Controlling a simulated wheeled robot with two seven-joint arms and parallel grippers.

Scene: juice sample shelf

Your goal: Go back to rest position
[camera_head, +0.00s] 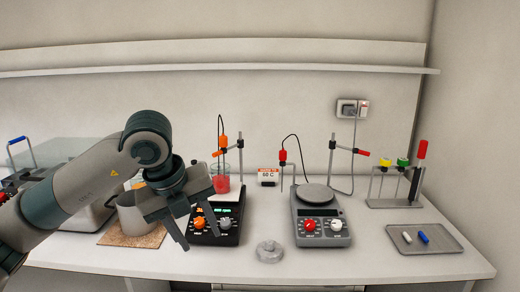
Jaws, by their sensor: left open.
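My left gripper (199,222) is open and empty, with its fingers apart and pointing down and to the right. It hangs in front of the black hotplate stirrer (215,228) and covers part of its left side. The left arm comes in from the left edge. A glass beaker with red liquid (222,184) stands on the black stirrer, partly hidden behind the gripper, with an orange-clipped stand beside it. My right gripper is not in view.
A grey stirrer (322,222) has an empty plate. A clear lid-like object (269,251) lies between the stirrers. A tray (452,246) and tube rack (397,201) are at right. A steel container on a cork mat (118,238) is behind my arm. The front right of the bench is clear.

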